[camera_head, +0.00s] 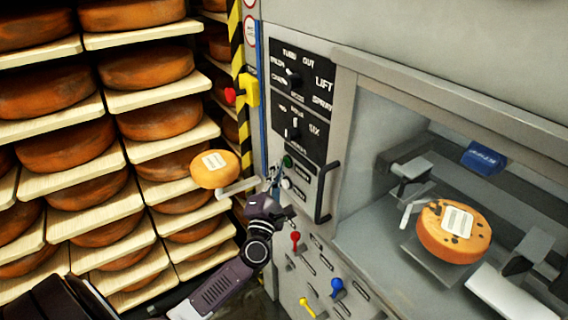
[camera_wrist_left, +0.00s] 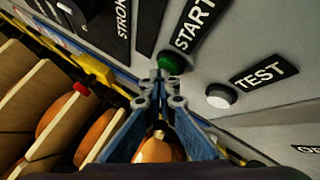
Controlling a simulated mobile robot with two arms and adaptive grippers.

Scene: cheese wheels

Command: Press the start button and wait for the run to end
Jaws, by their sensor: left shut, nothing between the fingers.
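The green start button (camera_wrist_left: 171,62) sits beside a black START label (camera_wrist_left: 194,24) in the left wrist view. In the head view the green button (camera_head: 287,161) is on the machine's front panel, just above my left gripper (camera_head: 279,172). In the left wrist view my left gripper (camera_wrist_left: 160,80) is shut and empty. Its fingertips are at the lower left edge of the button; I cannot tell whether they touch it. My right gripper is not in view.
A white button (camera_wrist_left: 221,95) labelled TEST is close by. A yellow-red switch (camera_head: 246,90) is on the machine's left edge. A cheese wheel (camera_head: 453,232) lies inside the machine. Racks of cheese (camera_head: 70,147) stand at left. Red (camera_head: 295,238) and blue (camera_head: 337,286) levers are below.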

